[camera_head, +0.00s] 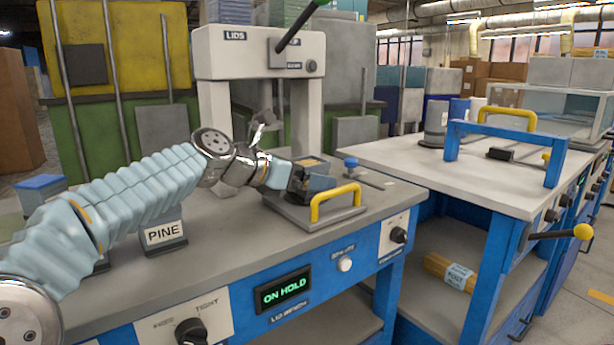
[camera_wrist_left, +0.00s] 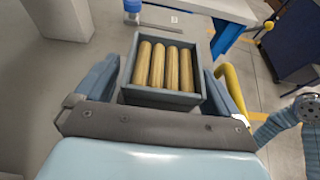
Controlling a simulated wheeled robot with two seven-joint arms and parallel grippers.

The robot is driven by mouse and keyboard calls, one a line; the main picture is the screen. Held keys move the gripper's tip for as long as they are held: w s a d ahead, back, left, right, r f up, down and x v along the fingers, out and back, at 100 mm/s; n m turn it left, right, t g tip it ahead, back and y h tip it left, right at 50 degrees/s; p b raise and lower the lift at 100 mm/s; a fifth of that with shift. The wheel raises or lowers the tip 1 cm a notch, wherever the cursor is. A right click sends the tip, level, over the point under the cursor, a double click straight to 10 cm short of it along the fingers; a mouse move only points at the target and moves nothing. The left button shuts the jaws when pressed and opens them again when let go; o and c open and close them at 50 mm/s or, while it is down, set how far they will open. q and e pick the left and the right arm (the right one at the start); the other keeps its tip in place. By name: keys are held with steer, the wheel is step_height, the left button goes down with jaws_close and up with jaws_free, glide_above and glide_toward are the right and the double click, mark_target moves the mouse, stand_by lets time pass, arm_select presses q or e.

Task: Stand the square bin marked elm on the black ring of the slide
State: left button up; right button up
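A square grey bin (camera_wrist_left: 163,97) holding several wooden rods lies between the two fingers of my left gripper (camera_wrist_left: 165,95) in the left wrist view. The fingers look pressed to its two side walls. In the head view the bin (camera_head: 320,184) is at the fingertips of my left gripper (camera_head: 303,180), over the grey slide plate (camera_head: 290,212) with the yellow handle (camera_head: 335,200). I cannot tell whether the bin touches the plate. No elm marking shows. The black ring is not visible; the bin and gripper cover that part of the slide. My right gripper is not in view.
A block marked PINE (camera_head: 165,236) stands near the bench front, below my left arm. The white LIDS press (camera_head: 260,50) rises behind. A display (camera_head: 283,290) reads ON HOLD. A second bench (camera_head: 460,172) stands to the right.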

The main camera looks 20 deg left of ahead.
arm_select(q)
steer(key=shift+r, duration=0.1)
steer(key=shift+s+a+r, duration=0.1)
steer(key=shift+r, duration=0.05)
steer(key=v, duration=1.1)
steer(key=shift+s+a, duration=0.15)
steer(key=shift+s, duration=0.15)
